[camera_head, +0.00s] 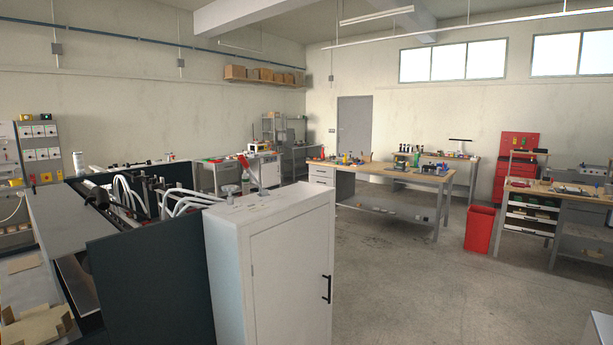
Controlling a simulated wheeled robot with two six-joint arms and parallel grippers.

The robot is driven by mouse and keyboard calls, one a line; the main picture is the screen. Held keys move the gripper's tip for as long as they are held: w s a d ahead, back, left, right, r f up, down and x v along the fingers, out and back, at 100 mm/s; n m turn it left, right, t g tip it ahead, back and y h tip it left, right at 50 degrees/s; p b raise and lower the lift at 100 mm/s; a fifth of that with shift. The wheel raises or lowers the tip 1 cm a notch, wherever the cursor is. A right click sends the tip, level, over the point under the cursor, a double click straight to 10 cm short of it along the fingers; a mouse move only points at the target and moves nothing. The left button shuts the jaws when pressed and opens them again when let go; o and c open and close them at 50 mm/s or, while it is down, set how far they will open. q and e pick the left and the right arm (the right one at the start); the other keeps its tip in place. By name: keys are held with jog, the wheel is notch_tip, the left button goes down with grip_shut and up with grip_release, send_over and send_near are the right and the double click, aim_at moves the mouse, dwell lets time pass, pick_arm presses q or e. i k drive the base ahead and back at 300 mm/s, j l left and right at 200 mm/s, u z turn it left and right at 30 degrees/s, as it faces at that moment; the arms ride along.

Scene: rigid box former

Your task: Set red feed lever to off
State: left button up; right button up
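A lever with a red handle (243,161) stands up from the top of a white cabinet at the end of the box former. It leans a little to the left at its upper end. A round grey knob (229,190) sits beside it on the cabinet top. Any on or off marking is too small to read. Neither of my grippers is in the head view.
The white cabinet (290,262) has a closed door with a black handle (327,289). The dark box former panel (145,285) adjoins it on the left. A red bin (479,229) and workbenches stand farther back. The floor right of the cabinet is clear.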

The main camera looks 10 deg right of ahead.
aim_at(241, 158)
jog(key=i+l+u, duration=0.35)
jog(key=i, duration=0.15)
jog(key=i+l+u, duration=0.75)
jog(key=l, duration=0.3)
jog(key=i+j, duration=0.05)
jog(key=i, duration=0.05)
